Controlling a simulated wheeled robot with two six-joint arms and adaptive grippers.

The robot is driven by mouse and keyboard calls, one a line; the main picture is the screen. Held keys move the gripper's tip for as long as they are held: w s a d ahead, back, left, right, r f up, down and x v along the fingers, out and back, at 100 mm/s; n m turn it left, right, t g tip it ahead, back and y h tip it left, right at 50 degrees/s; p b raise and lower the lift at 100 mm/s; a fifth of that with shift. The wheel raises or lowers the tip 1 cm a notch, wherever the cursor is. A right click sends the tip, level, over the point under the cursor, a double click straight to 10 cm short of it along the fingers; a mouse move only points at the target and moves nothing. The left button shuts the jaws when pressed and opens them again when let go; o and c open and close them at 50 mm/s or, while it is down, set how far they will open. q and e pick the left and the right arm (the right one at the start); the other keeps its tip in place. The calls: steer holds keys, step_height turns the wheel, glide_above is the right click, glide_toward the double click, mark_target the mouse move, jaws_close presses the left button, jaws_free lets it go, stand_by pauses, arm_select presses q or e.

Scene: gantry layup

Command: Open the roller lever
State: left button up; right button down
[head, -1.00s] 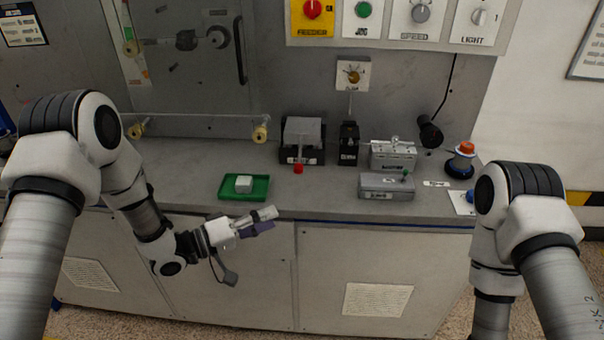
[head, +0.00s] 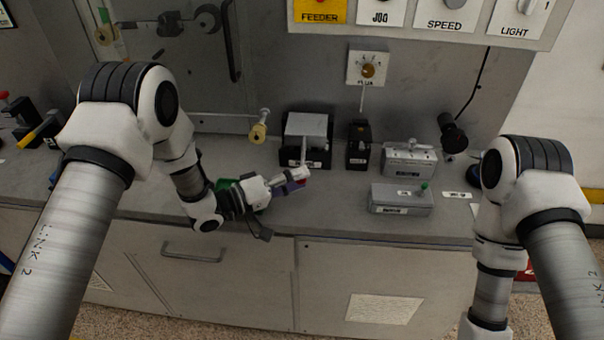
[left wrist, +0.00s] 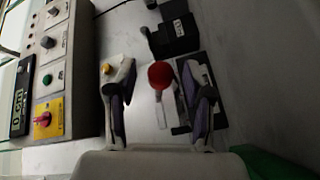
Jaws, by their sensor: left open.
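The roller lever unit is a dark box with a grey block on top (head: 305,128) at the back middle of the bench. Its light lever (head: 304,150) shows at the front face. Its red ball knob (left wrist: 161,75) shows plainly in the left wrist view, between my finger pads. My left gripper (head: 301,179) is just in front of the unit, above the bench's front part. In the left wrist view my left gripper (left wrist: 158,70) is open, with space on both sides of the knob. I cannot tell how deep the knob is between the fingers. My right gripper is out of view.
A black device (head: 359,145), a grey device (head: 408,158) and a grey box with a green button (head: 402,198) stand to the right. A green tray (head: 222,184) is partly hidden by my left arm. A roller end (head: 258,131) juts out at left.

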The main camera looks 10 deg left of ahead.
arm_select(q)
steer(key=shift+w+d+f, duration=0.1)
steer(key=shift+w+d, duration=0.3)
steer(key=shift+d, duration=0.15)
jaws_close()
steer(key=shift+r+p, duration=0.55)
steer(key=shift+p, duration=0.1)
step_height(320, 180, up, 11)
steer(key=w+n+g+y+p, duration=0.1)
steer(key=n+p, duration=0.4)
steer(key=p, duration=1)
steer(key=shift+w+g+y, duration=0.4)
steer(key=shift+g+y, duration=0.3)
steer(key=shift+g, duration=0.3)
